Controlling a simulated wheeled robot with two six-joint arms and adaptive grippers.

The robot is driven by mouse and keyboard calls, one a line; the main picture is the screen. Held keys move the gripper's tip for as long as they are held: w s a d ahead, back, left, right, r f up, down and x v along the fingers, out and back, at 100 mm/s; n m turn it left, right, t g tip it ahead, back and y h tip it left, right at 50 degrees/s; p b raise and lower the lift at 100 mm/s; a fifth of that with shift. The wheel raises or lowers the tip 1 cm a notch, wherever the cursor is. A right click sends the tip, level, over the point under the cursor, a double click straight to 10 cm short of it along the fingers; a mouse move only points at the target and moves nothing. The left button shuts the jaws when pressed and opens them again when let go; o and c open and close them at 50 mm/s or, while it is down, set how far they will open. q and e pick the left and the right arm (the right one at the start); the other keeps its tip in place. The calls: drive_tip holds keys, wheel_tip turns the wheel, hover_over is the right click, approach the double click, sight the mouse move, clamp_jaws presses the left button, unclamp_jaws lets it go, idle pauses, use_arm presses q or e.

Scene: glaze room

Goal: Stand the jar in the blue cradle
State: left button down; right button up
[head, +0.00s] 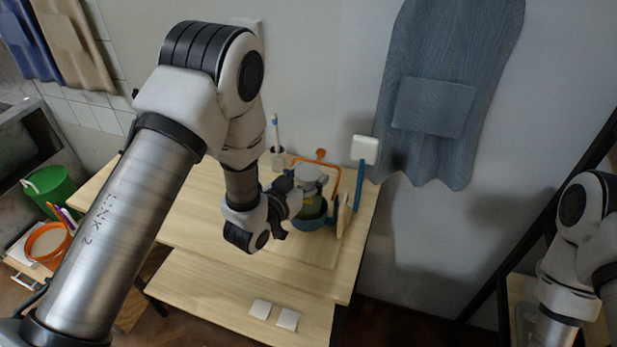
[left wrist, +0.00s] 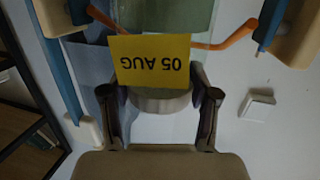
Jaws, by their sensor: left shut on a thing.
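The jar (head: 313,207) has a greenish body, a grey lid and a yellow label. In the left wrist view the label (left wrist: 152,60) reads "05 AUG" upside down. My left gripper (head: 297,196) is shut on the jar near its lid; in the left wrist view a finger stands on each side of the lid (left wrist: 160,101). The blue cradle (head: 309,224) shows as a curved blue rim around the jar's lower part. I cannot tell whether the jar's base rests in it or hangs just above. My right gripper is out of view.
An orange-framed thing (head: 320,156) stands behind the jar. A blue upright with a white square head (head: 364,150) stands close on the right. A white cup (head: 277,158) with a brush is at the back. The wooden table (head: 205,215) is clear at front left.

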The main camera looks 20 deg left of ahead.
use_arm(q)
drive_tip(key=shift+f, duration=0.45)
drive_tip(key=shift+s+f, duration=0.1)
drive_tip(key=shift+f, duration=0.1)
drive_tip(key=shift+c, duration=1.3)
unclamp_jaws()
drive_tip(key=shift+r, duration=0.1)
